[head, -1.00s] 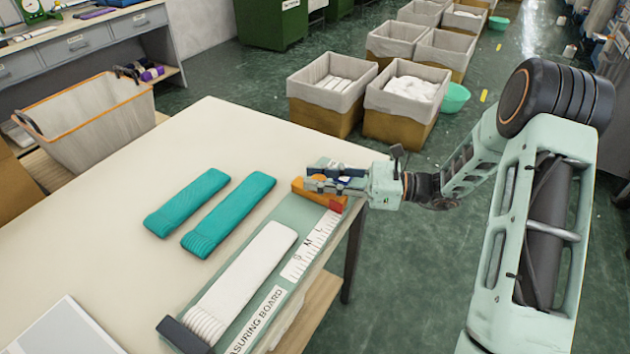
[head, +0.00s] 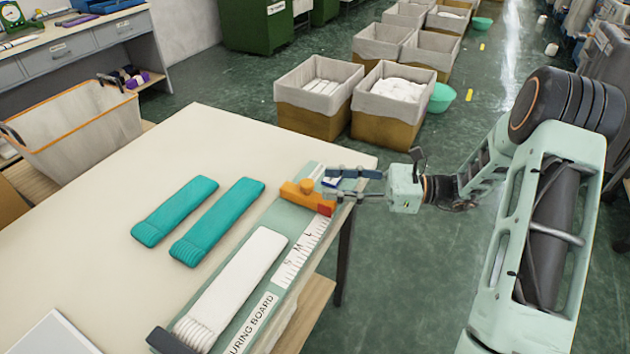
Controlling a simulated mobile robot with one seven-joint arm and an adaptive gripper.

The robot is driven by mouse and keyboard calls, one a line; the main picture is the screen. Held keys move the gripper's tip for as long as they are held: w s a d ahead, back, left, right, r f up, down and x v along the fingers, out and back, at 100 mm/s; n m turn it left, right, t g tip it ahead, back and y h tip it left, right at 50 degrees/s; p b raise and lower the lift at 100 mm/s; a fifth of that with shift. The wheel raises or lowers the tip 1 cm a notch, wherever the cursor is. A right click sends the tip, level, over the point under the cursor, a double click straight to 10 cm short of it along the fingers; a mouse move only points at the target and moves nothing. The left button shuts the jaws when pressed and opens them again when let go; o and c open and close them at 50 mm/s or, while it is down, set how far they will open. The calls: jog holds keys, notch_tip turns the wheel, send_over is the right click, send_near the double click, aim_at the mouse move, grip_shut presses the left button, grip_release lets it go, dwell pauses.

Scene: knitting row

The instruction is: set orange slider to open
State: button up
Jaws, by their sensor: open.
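The orange slider (head: 305,196) sits across the far end of the green measuring board (head: 258,303), beyond the L mark of its white scale (head: 303,247). A red tip shows at the slider's right end. A white knitted piece (head: 238,277) lies on the board, apart from the slider. My gripper (head: 330,181) is open, its fingers pointing left, just to the right of and behind the slider. The fingers look empty. Whether a finger touches the slider cannot be told.
Two teal knitted pieces (head: 175,211) lie on the table (head: 120,280) left of the board. A dark block (head: 170,342) is at the board's near end. Lined bins (head: 318,92) stand on the floor behind the table. The table's right edge runs close to the board.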

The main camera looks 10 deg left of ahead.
jog(key=d, duration=0.5)
jog(key=shift+d, duration=0.4)
